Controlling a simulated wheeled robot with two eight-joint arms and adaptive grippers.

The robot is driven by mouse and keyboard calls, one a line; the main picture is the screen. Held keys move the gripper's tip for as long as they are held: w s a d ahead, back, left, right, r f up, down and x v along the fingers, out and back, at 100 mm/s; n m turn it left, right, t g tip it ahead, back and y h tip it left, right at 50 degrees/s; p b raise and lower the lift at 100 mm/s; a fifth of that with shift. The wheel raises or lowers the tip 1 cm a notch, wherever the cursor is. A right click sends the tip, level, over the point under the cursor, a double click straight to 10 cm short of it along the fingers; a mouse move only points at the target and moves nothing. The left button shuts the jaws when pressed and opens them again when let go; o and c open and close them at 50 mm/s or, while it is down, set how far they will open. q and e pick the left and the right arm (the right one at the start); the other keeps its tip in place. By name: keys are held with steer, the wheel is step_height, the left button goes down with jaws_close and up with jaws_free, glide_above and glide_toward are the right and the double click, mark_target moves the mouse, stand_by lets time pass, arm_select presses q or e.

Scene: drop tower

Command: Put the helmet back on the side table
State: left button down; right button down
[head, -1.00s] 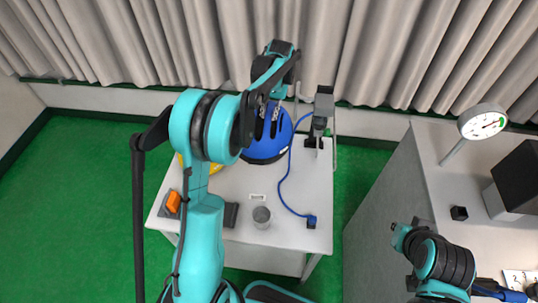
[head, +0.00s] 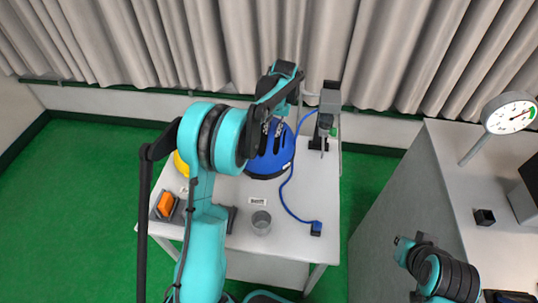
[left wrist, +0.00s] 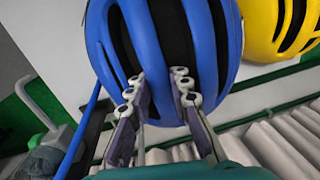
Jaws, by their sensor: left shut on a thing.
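The blue helmet (head: 268,163) is at the back middle of the white side table (head: 280,240). My left gripper (head: 272,128) is over its top, with both fingers at the vent slots. In the left wrist view the fingers (left wrist: 160,95) are shut on the blue helmet (left wrist: 142,35). I cannot tell whether its underside touches the tabletop. A yellow helmet (left wrist: 272,28) sits beside it on the table, mostly hidden behind my left arm in the head view.
A grey stand-like device (head: 329,115) with a blue cable (head: 287,195) stands right of the helmet. A bench with a dial gauge (head: 510,112) is right.

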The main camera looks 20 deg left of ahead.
arm_select(q)
step_height(320, 180, down, 7)
steer(key=b, duration=0.1)
steer(key=shift+b, duration=0.3)
steer(key=c, duration=1.4)
jaws_free()
steer(key=shift+f, duration=0.1)
